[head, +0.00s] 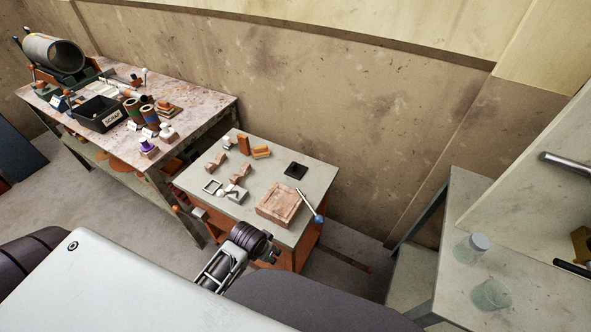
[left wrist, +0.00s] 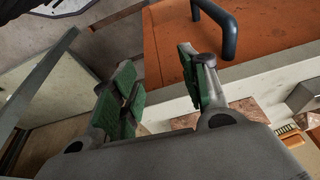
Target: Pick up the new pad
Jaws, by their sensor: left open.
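A flat black square pad (head: 296,170), which looks like the new pad, lies on the small table (head: 262,178) toward its back right in the head view. I cannot make it out in the left wrist view. My left gripper (head: 272,256) is in front of the small table's near edge, well apart from the pad. In the left wrist view, its green-lined fingers (left wrist: 158,70) are spread with nothing between them. My right gripper is not in view.
Several small blocks stand on the table's left part. A workbench (head: 196,112) with a black bin (head: 98,113) stands at left. Glass jars (head: 471,247) stand at right.

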